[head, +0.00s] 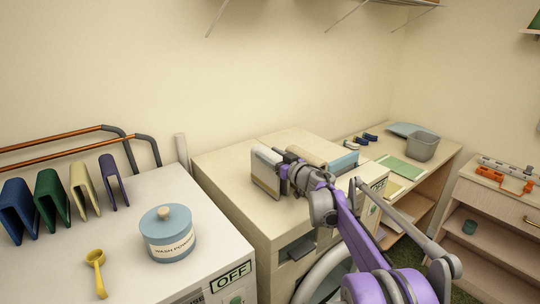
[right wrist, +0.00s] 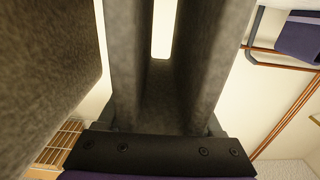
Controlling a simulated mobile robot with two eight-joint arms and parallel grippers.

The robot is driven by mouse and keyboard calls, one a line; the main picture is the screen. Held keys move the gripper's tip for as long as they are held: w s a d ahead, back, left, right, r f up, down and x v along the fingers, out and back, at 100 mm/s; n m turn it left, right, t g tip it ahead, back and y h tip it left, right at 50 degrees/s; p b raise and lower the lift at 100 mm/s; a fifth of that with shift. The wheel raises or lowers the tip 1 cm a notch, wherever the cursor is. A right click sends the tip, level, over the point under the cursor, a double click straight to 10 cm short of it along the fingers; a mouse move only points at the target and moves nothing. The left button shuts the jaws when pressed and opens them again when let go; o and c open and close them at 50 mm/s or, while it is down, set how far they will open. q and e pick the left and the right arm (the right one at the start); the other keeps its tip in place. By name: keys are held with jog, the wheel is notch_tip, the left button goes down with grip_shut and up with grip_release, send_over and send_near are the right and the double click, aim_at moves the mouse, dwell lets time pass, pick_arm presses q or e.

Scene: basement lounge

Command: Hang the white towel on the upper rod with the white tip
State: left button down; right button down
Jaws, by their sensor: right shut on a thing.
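The white towel (head: 265,172) is a folded pale slab with grey shaded sides in the head view. My right gripper (head: 284,168) is shut on it and holds it upright near the front left of the beige cabinet top. Two copper-coloured rods with dark grey bent ends are on the wall at the left: the upper rod (head: 60,139) and a lower rod (head: 75,151). I cannot make out a white tip on either. The rods also show at the right of the right wrist view (right wrist: 287,123), where large grey surfaces fill the close foreground. My left gripper is out of view.
Blue (head: 16,211), green (head: 52,197), cream (head: 83,190) and purple (head: 113,182) folded cloths stand over the white machine top (head: 130,275). A lidded blue jar (head: 167,238) and yellow scoop (head: 97,272) are in front. A pale upright post (head: 182,151) stands behind.

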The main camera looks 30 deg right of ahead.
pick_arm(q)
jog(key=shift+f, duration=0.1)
pick_arm(e)
jog(key=shift+f, duration=0.2)
jog(key=shift+c, duration=0.2)
grip_release()
jog(key=shift+s+r, duration=0.1)
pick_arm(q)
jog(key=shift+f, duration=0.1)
